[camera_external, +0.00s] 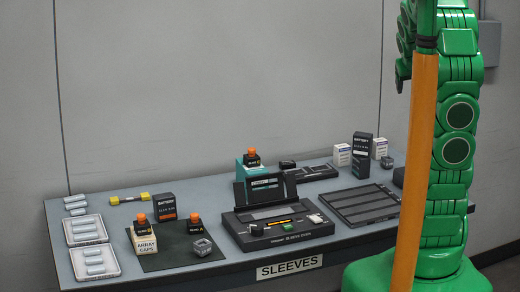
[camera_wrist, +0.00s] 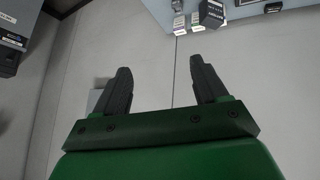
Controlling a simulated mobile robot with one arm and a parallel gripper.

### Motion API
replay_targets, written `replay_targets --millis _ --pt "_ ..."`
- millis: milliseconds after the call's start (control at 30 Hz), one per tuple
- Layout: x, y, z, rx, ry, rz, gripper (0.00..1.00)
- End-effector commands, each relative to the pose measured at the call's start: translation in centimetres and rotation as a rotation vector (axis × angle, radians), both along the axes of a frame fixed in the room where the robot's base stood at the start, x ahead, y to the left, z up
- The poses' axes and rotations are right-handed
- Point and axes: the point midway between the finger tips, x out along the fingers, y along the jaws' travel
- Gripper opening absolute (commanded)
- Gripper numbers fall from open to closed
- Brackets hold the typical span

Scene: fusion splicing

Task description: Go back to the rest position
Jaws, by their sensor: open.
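My gripper (camera_wrist: 160,66) shows in the wrist view with its two dark fingers apart and nothing between them. In the external view my green arm stands upright at the right, partly behind an orange post. A dark finger of my gripper (camera_external: 401,76) shows high beside the arm, well above the bench and against the wall. The rest of my gripper is hidden there. It touches nothing that I can see.
The grey bench (camera_external: 225,272) holds a black splicer (camera_external: 270,226) with its lid up, a ribbed dark tray (camera_external: 358,203), sleeve trays (camera_external: 95,262) at left, and boxes such as a black battery box (camera_external: 362,155). A grey wall box (camera_external: 489,43) is behind my arm.

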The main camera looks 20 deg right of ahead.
Motion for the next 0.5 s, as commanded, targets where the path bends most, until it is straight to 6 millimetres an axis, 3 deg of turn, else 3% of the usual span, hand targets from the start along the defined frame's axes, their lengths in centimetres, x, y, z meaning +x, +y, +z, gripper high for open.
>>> replay_targets --millis 100,300,400,500 --pt "-3.4 5.7 -1.6 0.127 0.084 0.039 0.72" --pt "-10.3 14.8 -4.3 0.304 0.268 0.139 0.72" --pt "-14.5 18.2 -5.4 0.344 0.390 0.187 0.72" --pt "-18.9 20.1 -6.2 0.351 0.511 0.217 0.72"
